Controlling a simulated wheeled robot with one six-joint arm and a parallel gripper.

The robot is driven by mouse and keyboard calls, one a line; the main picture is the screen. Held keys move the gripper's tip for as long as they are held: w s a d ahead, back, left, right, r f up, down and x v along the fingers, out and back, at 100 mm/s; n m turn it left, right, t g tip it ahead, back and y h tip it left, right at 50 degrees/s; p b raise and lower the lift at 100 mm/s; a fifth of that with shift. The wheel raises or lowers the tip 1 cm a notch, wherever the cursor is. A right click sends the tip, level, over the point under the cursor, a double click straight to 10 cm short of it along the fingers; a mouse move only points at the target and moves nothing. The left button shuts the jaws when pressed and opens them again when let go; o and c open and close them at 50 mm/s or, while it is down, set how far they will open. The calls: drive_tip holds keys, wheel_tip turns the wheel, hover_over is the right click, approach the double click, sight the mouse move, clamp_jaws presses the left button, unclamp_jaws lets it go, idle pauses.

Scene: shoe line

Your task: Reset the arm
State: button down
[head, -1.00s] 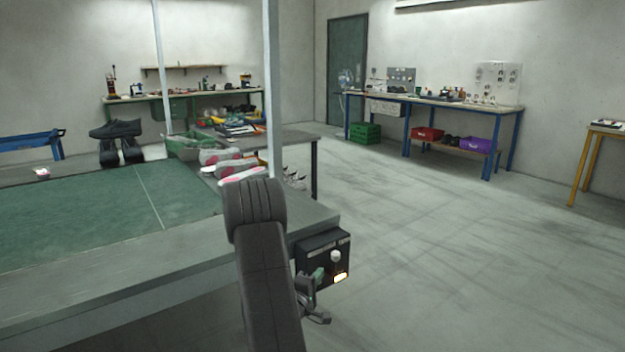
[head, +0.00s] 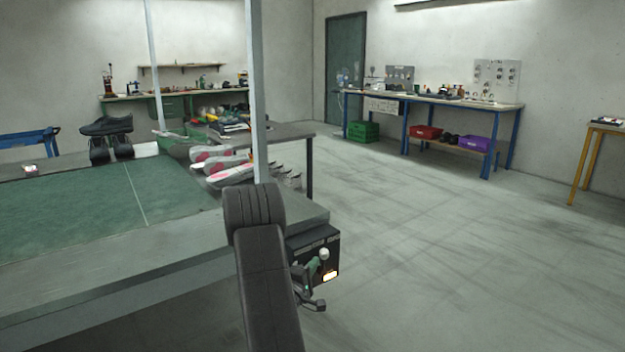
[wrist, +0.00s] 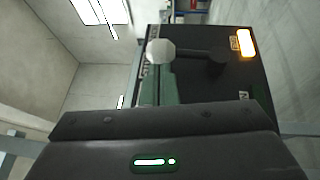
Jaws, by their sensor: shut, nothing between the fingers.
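My gripper (head: 311,268) is in front of a black control box (head: 314,244) at the corner of the green-topped line table, partly behind my dark arm link. Its fingers are shut with nothing held. The box carries a lever with a white knob (head: 324,254) and a lit orange lamp (head: 330,277). In the wrist view my gripper's dark body fills the bottom, and its greenish fingers (wrist: 158,85) point at the box. The white knob (wrist: 160,52) lies just beyond the tips. I cannot tell whether they touch.
The green-topped table (head: 70,205) fills the left, with a pale post (head: 257,90) near its corner. A blue-legged bench (head: 435,98) stands along the back wall. The floor at right is clear.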

drive_tip(key=s+a+f, duration=0.1)
drive_tip(key=s+a, duration=0.1)
drive_tip(key=s, duration=0.4)
drive_tip(key=s+a+f+m+p, duration=0.1)
drive_tip(key=s+a+f, duration=0.1)
drive_tip(key=s, duration=0.5)
drive_tip(key=shift+a+f+g+y, duration=0.3)
drive_tip(key=shift+a+g+y, duration=0.1)
drive_tip(key=shift+a, duration=0.1)
drive_tip(key=shift+s, duration=0.1)
